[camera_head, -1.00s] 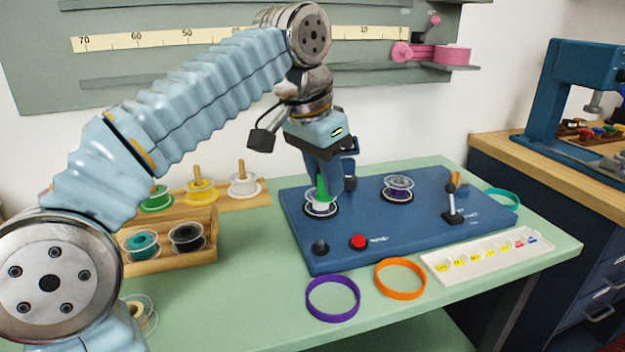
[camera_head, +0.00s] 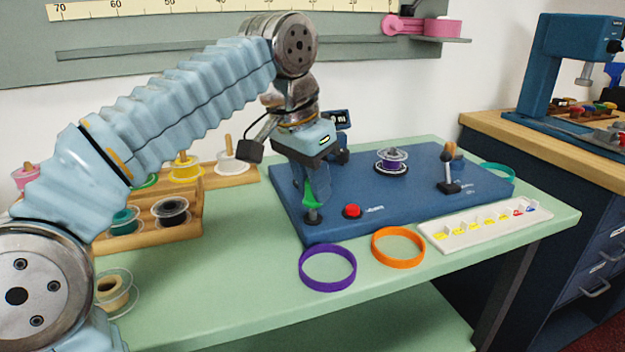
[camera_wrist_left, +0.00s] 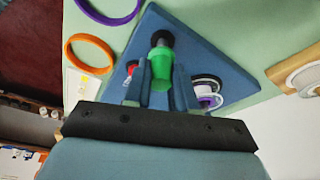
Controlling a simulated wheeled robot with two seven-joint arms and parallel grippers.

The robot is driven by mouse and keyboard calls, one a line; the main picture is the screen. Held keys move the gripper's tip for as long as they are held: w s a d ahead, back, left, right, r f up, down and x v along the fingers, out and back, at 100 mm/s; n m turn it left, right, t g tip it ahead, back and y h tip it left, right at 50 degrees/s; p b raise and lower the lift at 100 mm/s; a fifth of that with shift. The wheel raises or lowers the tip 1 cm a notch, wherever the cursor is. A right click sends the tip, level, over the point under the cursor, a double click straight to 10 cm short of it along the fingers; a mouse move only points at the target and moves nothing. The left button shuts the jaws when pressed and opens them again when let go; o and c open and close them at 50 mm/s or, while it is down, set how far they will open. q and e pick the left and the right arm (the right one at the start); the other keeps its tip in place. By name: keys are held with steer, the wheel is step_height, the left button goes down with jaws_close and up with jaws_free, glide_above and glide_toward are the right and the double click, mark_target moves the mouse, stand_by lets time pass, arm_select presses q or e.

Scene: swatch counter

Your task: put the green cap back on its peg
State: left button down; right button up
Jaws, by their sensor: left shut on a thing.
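The green cap (camera_head: 313,188) is held between the fingers of my left gripper (camera_head: 311,192), which is shut on it. The cap is directly over the black peg (camera_head: 312,216) at the front left corner of the blue board (camera_head: 400,205). In the left wrist view the cap (camera_wrist_left: 165,68) shows between the fingers, with the peg's dark round end (camera_wrist_left: 161,38) just beyond it. The cap's lower end appears at the peg's top; I cannot tell whether they touch. My right gripper is not in view.
A red button (camera_head: 352,211) stands just right of the peg. A purple-wound spool (camera_head: 391,161) and a lever (camera_head: 448,170) are further back. Purple (camera_head: 328,287) and orange (camera_head: 398,263) rings lie in front. A wooden spool rack (camera_head: 190,225) stands left.

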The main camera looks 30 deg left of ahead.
arm_select(q)
steer(key=shift+f, duration=0.1)
stand_by(0.5)
steer(key=shift+f+b, duration=0.95)
steer(key=shift+f, duration=0.15)
steer(key=c, duration=0.8)
jaws_free()
steer(key=shift+c, duration=0.2)
step_height(320, 180, up, 7)
steer(key=p, duration=0.7)
steer(key=shift+r+p, duration=0.15)
steer(key=shift+p, duration=0.15)
